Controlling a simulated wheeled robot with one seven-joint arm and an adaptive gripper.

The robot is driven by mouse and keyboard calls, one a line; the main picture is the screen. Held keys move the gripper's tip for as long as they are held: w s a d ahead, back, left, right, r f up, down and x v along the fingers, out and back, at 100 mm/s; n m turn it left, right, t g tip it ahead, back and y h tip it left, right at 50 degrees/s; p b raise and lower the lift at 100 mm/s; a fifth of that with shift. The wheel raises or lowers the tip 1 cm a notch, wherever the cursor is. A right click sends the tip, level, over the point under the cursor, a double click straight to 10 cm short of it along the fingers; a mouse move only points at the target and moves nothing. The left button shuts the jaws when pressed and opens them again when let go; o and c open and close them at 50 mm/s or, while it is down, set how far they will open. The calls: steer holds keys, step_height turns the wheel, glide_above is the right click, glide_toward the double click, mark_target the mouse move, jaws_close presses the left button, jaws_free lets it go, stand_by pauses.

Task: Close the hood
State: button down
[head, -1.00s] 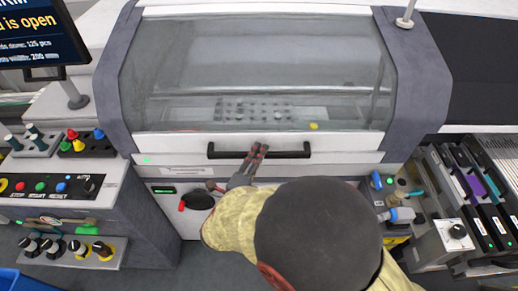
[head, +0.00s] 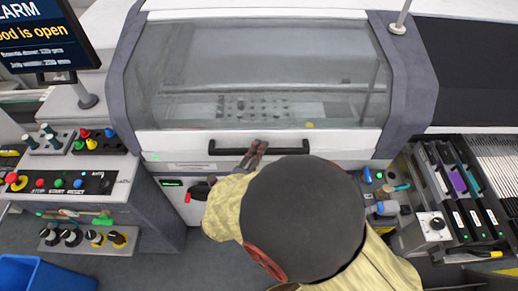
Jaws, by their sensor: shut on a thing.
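The hood (head: 265,75) is a large clear window in a pale frame on the machine, between two dark grey side panels. Its lower edge lies close above the machine's front panel; any small gap there is hard to make out. A black bar handle (head: 225,150) runs along the hood's lower front rail. My gripper (head: 256,148) is shut on the handle near its middle. My arm covers part of the front below the handle. A monitor (head: 38,38) at upper left shows "ALARM" and words ending in "ood is open".
A button panel (head: 70,182) and a row of knobs (head: 85,238) stand at left, with a blue bin (head: 45,272) on the floor below. A red-handled black knob (head: 196,190) sits under the hood. Feeder slots (head: 470,190) fill the right side.

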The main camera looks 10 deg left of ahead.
steer(key=c, duration=1.6)
jaws_free()
steer(key=shift+c, duration=0.2)
steer(key=v, duration=1.2)
steer(key=shift+f, duration=0.1)
